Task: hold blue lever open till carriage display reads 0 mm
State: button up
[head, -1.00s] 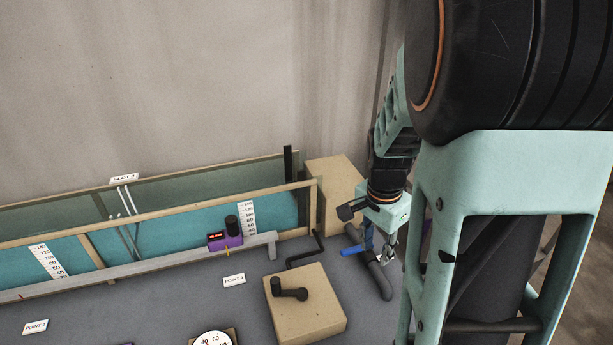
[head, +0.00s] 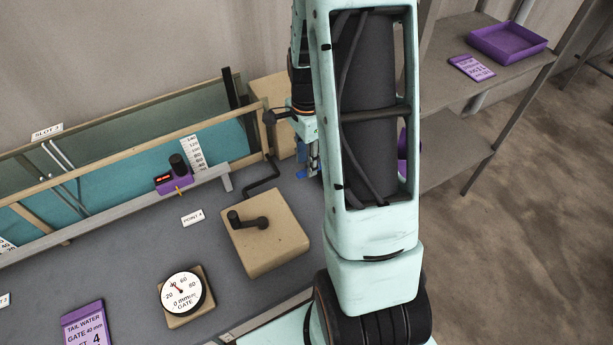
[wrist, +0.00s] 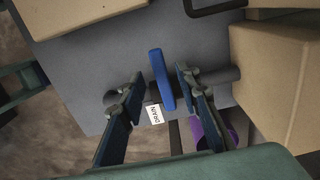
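The blue lever (wrist: 161,78) stands in the middle of the wrist view, on a dark pipe beside a DRAIN label (wrist: 155,114). My gripper (wrist: 160,76) is open, one finger on each side of the lever. The lever looks closer to the right finger; I cannot tell whether they touch. In the head view a bit of the blue lever (head: 302,174) shows beside my gripper (head: 313,168), and my arm hides the rest. The carriage (head: 177,180) is a purple block with a black knob on the flume rail. Its red display (head: 163,179) is too small to read.
A wooden block with a black crank (head: 265,235) stands left of my arm. A round gate dial (head: 182,293) and a purple TAIL WATER card (head: 84,325) lie nearer. A wooden box (wrist: 275,75) is close right of my gripper. Shelves with a purple tray (head: 507,42) stand right.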

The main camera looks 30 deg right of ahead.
jog(key=shift+f+b, duration=1.25)
jog(key=shift+f, duration=0.95)
grip_shut()
